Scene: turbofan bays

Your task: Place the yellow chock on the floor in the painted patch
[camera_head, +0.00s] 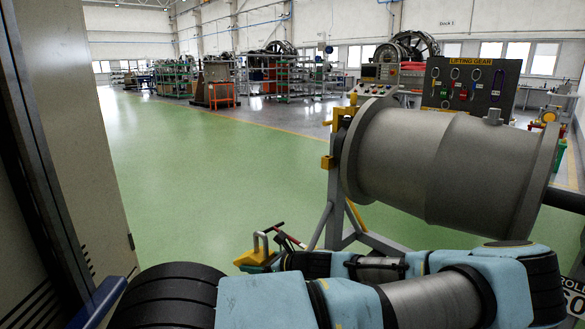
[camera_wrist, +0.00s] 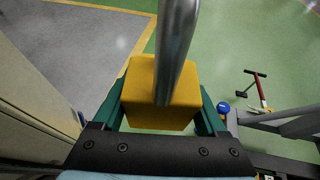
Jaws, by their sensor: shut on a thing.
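My gripper (camera_wrist: 160,112) is shut on the yellow chock (camera_wrist: 150,117), with a teal finger on either side of it. A grey metal bar rises from or passes in front of the chock toward the camera; I cannot tell which. In the head view the yellow chock (camera_head: 252,257) shows low in the middle, beyond my arm, partly hidden. Its height above the floor is unclear. A yellow line (camera_wrist: 131,70) borders grey floor (camera_wrist: 95,45) at the upper left of the wrist view. I cannot tell whether this is the painted patch.
A grey engine casing (camera_head: 440,165) sits on a stand (camera_head: 335,205) right of the chock. A red tool with a dark T-handle (camera_wrist: 259,90) is on the floor close by. A cabinet (camera_wrist: 35,90) stands on the left. Open green floor (camera_head: 190,175) lies beyond.

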